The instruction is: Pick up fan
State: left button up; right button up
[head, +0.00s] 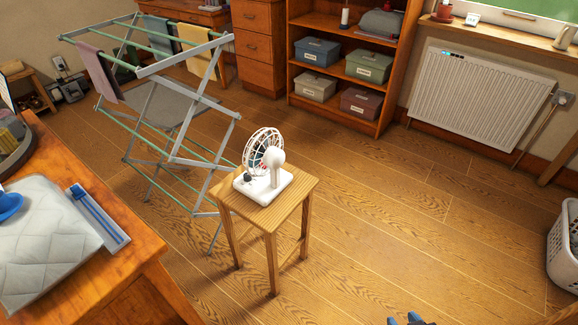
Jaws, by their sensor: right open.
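A small white fan (272,182) with a round cage and a square base stands upright on a wooden stool (301,191) near the middle of the head view. My right gripper (407,320) shows only as dark blue tips at the bottom edge, to the right of the stool. It is open and well apart from the fan. The rest of it is cut off by the frame. My left gripper is not in the head view.
A folding drying rack (187,70) with cloths stands just behind and left of the stool. A wooden table (128,235) with a quilted pad (45,235) is at left. A shelf (300,62) and radiator (465,98) line the back. A white basket (565,240) is at right. Open floor lies right of the stool.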

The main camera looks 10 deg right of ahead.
aim_at(265, 185)
jog(key=i+l+u, duration=0.15)
jog(key=i+l, duration=0.9)
jog(key=l, duration=0.15)
